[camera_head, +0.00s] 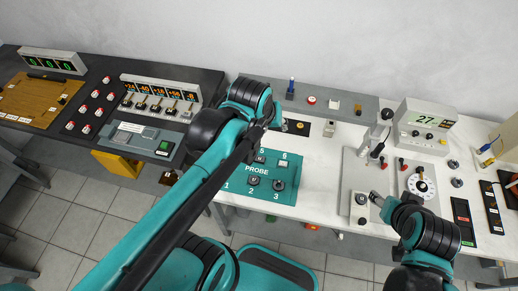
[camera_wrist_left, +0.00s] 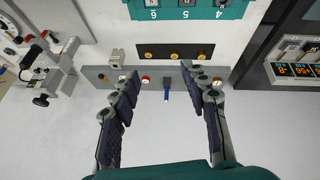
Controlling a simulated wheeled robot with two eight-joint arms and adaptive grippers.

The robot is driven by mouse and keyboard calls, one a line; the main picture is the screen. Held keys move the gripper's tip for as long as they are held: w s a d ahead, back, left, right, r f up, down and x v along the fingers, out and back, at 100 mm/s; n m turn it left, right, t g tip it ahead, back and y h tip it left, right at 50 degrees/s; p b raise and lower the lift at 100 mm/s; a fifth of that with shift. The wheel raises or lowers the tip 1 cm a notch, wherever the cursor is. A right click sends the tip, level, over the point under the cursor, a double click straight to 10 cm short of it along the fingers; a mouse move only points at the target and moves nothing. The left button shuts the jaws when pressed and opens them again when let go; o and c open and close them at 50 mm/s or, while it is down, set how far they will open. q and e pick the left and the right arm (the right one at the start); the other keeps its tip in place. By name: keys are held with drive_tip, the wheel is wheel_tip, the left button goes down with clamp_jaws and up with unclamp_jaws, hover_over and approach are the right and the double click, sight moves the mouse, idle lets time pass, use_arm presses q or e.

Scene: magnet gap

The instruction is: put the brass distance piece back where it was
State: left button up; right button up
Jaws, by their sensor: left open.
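A small brass-coloured piece (camera_head: 358,109) stands near the right end of the grey rear shelf; I cannot be sure it is the distance piece. A black plate (camera_head: 297,127) with several brass round spots lies in front of the shelf; it also shows in the left wrist view (camera_wrist_left: 160,51). My left gripper (camera_wrist_left: 158,68) is open and empty, its fingers spread over the shelf area, with the blue-handled item (camera_wrist_left: 167,88) seen between them. In the head view its fingers are mostly hidden by my arm. My right gripper (camera_head: 381,200) is low at the right; its fingers are unclear.
A teal PROBE board (camera_head: 264,191) with knobs lies on the white bench. A small metal block (camera_head: 329,129) stands beside the black plate. A meter reading 27 (camera_head: 425,122) and a dial fixture (camera_head: 421,186) stand at the right. Bench between board and fixture is clear.

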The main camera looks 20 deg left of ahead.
use_arm(q)
drive_tip(key=s+f+m+t, duration=0.1)
drive_tip(key=s+f+m, duration=0.2)
drive_tip(key=s, duration=0.4)
drive_tip(key=shift+a+f+m+t, duration=0.15)
drive_tip(key=shift+a+m+t, duration=0.15)
drive_tip(key=shift+m, duration=0.2)
wheel_tip(320, 180, down, 3)
drive_tip(key=b, duration=0.3)
drive_tip(key=shift+f, duration=0.2)
